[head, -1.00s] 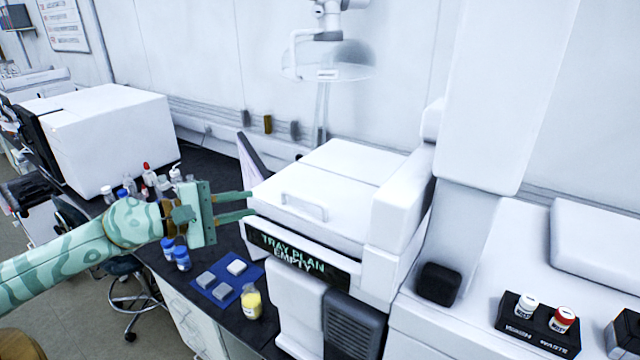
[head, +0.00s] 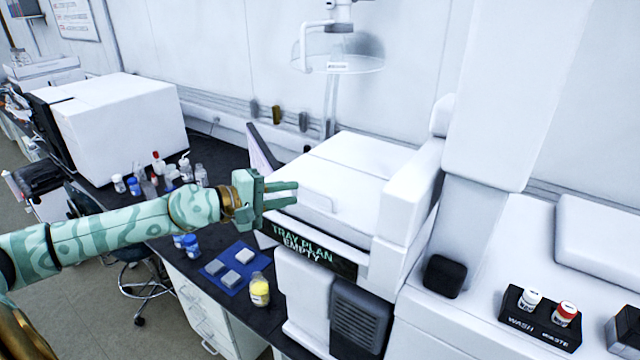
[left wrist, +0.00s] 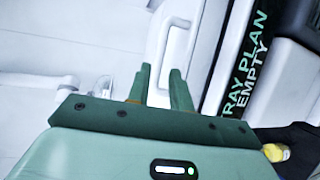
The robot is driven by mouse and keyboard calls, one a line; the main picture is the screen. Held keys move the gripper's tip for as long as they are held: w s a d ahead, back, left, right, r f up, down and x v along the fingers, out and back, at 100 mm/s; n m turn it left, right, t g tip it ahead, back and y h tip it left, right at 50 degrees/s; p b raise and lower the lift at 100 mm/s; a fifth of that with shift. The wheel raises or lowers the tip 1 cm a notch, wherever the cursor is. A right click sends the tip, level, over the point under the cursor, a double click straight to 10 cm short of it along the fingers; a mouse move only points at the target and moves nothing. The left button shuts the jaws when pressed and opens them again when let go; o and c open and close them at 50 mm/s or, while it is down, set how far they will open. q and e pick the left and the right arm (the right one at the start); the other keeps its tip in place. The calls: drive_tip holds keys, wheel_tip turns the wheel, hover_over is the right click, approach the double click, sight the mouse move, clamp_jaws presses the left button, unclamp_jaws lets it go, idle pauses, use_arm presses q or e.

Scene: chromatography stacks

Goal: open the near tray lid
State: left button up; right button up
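The near tray lid (head: 345,205) is the white front panel on top of the white instrument, and it lies flat and closed. Its pale bar handle (head: 320,199) stands near the front edge and is partly hidden by my fingers in the head view. My left gripper (head: 296,194) is at the handle, fingers pointing right. In the left wrist view its fingers (left wrist: 160,72) are apart, with the handle (left wrist: 175,45) beyond and between their tips. I cannot tell whether they touch it. My right gripper is in neither view.
A display reading "TRAY PLAN EMPTY" (head: 310,248) is on the instrument's front. A yellow-filled bottle (head: 260,290) and a blue mat (head: 216,271) with grey blocks are on the dark bench below. A tall white column (head: 480,100) rises right of the lid.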

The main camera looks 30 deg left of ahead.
sight(310, 190)
use_arm(q)
drive_tip(key=p+x, duration=0.4)
drive_tip(key=x, duration=0.4)
drive_tip(key=shift+w+r, duration=0.1)
drive_tip(key=shift+r, duration=0.05)
drive_tip(key=shift+w+d+p, duration=0.25)
drive_tip(key=shift+p, duration=0.05)
drive_tip(key=shift+f, duration=0.2)
clamp_jaws()
